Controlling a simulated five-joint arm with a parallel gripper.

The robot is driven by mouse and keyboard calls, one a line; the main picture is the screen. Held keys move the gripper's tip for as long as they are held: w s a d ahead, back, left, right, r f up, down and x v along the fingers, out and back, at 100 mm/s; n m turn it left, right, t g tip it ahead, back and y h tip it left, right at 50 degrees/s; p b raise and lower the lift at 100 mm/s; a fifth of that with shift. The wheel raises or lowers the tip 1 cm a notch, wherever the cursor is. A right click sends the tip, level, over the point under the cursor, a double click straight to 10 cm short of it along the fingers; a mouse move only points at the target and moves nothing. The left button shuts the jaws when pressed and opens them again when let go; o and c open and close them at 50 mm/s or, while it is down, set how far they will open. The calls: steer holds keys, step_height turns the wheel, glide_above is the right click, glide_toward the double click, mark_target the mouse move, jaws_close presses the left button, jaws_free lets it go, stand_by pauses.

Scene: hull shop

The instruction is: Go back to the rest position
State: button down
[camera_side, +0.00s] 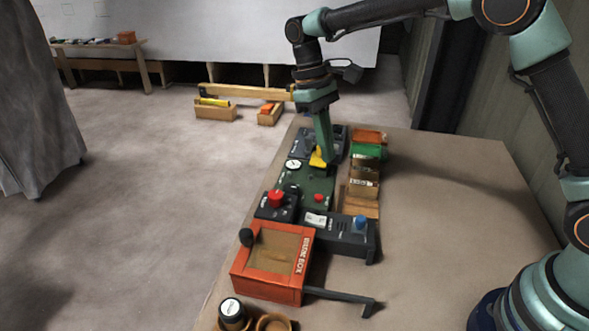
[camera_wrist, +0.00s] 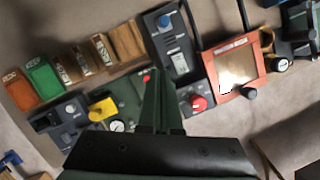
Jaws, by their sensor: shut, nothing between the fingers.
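My gripper (camera_side: 329,166) points down over the row of devices on the table in the side view. Its teal fingers are together with nothing between them. The tips appear beside a yellow lever (camera_side: 317,157) and above a dark green panel (camera_side: 320,186); I cannot tell whether they touch anything. In the wrist view the shut fingers (camera_wrist: 157,72) reach up over the green panel (camera_wrist: 131,92), between the yellow lever (camera_wrist: 101,110) and a red mushroom button (camera_wrist: 198,103). The arm is stretched out from its base at the right.
An orange-red box (camera_side: 268,288) with a dark handle stands at the table's front. A blue-knobbed unit (camera_side: 345,238), the red button (camera_side: 276,199) and small bins (camera_side: 367,150) crowd around. The table's right part (camera_side: 445,205) is clear. Wooden crates (camera_side: 215,112) lie beyond.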

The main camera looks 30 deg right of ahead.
steer(key=s+d+r+m+t, duration=0.1)
steer(key=s+d+r+t, duration=0.35)
steer(key=r, duration=0.35)
steer(key=s+d+m+t, duration=0.2)
steer(key=s+d+t, duration=0.2)
steer(key=s, duration=0.5)
steer(key=shift+s+d+y, duration=0.4)
steer(key=shift+d, duration=0.65)
steer(key=c, duration=1.5)
jaws_free()
steer(key=shift+r+t, duration=0.15)
steer(key=shift+t, duration=0.1)
steer(key=shift+c, duration=0.2)
